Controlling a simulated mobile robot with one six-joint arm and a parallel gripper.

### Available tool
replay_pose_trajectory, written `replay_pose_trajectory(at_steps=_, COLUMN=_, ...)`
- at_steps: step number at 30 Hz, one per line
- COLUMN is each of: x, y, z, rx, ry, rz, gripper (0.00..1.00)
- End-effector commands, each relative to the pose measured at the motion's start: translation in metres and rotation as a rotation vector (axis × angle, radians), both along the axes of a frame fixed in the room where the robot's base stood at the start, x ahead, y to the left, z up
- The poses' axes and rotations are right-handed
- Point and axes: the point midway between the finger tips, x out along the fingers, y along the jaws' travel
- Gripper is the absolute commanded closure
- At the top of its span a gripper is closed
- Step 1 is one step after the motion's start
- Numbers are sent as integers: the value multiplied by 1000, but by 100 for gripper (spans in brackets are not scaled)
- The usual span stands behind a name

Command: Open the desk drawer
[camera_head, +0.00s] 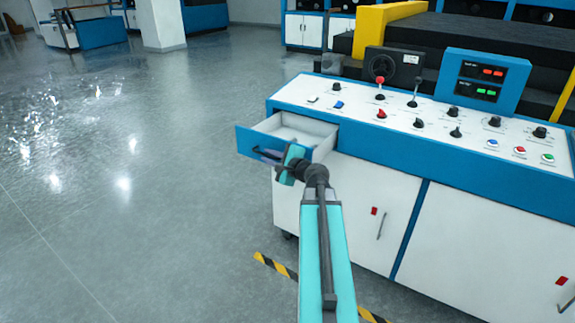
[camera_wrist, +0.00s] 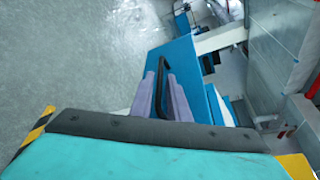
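The desk drawer (camera_head: 300,131) stands pulled out of the left end of the white and blue control desk. It has a blue front panel and white inner walls, and it looks empty. My gripper (camera_head: 266,154) is at the outer side of the drawer front. In the wrist view, the black bar handle (camera_wrist: 164,68) lies between the two grey-purple fingers of my gripper, which look closed on it. The blue drawer front (camera_wrist: 181,62) is just behind the handle. My wrist hides part of the drawer front in the head view.
The control desk (camera_head: 445,165) has knobs, levers and buttons on top and white cabinet doors below. A yellow and black floor stripe (camera_head: 275,266) runs in front of it. The grey floor (camera_head: 130,200) to the left is clear.

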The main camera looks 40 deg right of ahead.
Motion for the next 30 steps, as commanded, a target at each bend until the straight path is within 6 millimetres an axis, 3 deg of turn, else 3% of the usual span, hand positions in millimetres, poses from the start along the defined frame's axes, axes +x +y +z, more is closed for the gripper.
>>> replay_pose_trajectory(at_steps=10, x=-41, y=5, z=8, rx=-1, ry=-1, rz=-3, gripper=85)
replay_pose_trajectory(at_steps=30, x=-47, y=4, z=9, rx=-1, ry=-5, rz=7, gripper=85)
